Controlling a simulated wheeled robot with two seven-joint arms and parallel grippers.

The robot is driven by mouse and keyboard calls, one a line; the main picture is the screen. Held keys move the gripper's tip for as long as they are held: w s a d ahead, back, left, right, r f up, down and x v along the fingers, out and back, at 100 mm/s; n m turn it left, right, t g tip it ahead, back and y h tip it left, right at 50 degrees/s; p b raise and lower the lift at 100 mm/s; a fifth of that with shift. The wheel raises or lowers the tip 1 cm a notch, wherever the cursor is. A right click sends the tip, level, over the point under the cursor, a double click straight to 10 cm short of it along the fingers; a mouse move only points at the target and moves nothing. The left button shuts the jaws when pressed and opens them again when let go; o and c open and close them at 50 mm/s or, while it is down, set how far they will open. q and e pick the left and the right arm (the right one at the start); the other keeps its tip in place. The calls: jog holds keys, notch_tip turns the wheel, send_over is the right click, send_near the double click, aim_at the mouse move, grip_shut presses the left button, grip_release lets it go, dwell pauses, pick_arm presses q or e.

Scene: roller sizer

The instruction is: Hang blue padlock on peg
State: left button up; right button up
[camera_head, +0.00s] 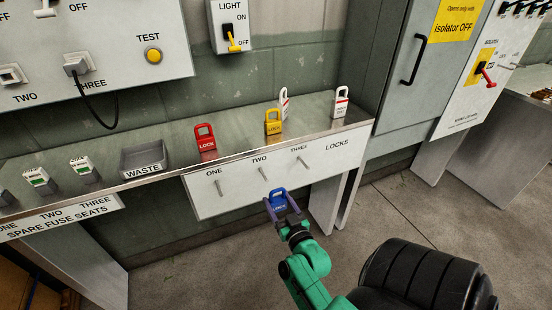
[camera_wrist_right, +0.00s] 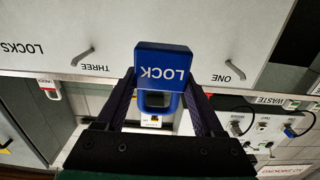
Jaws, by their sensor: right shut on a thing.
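The blue padlock (camera_head: 279,201) is held in my right gripper (camera_head: 283,211), in front of and below the white LOCKS panel (camera_head: 325,163). In the right wrist view the padlock (camera_wrist_right: 163,65) sits between the two dark fingers, with its LOCK face showing upside down. Three bare pegs stick out of the panel: peg ONE (camera_head: 219,187), peg TWO (camera_head: 263,173) and peg THREE (camera_head: 305,162). In the right wrist view peg THREE (camera_wrist_right: 83,57) and peg ONE (camera_wrist_right: 235,70) show on either side of the padlock, which hides peg TWO. My left gripper is not in view.
A waste tray (camera_head: 143,158) is further left. Floor in front is clear.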

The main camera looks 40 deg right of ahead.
jog(key=shift+w+d, duration=0.15)
jog(key=shift+w, duration=0.15)
jog(key=shift+w+b, duration=0.3)
jog(key=shift+b+x, duration=0.4)
jog(key=shift+x, duration=0.55)
jog(key=shift+f+b+x, duration=0.3)
jog(key=shift+b+x, duration=0.25)
jog(key=shift+x, duration=0.7)
jog(key=shift+f+b+x, duration=0.3)
jog(key=shift+b+x, duration=0.3)
jog(key=shift+x, duration=0.7)
jog(key=shift+f+b+x, duration=0.3)
jog(key=shift+b+x, duration=0.25)
jog(key=shift+x, duration=0.7)
jog(key=o, duration=1.4)
jog(key=shift+s, duration=0.1)
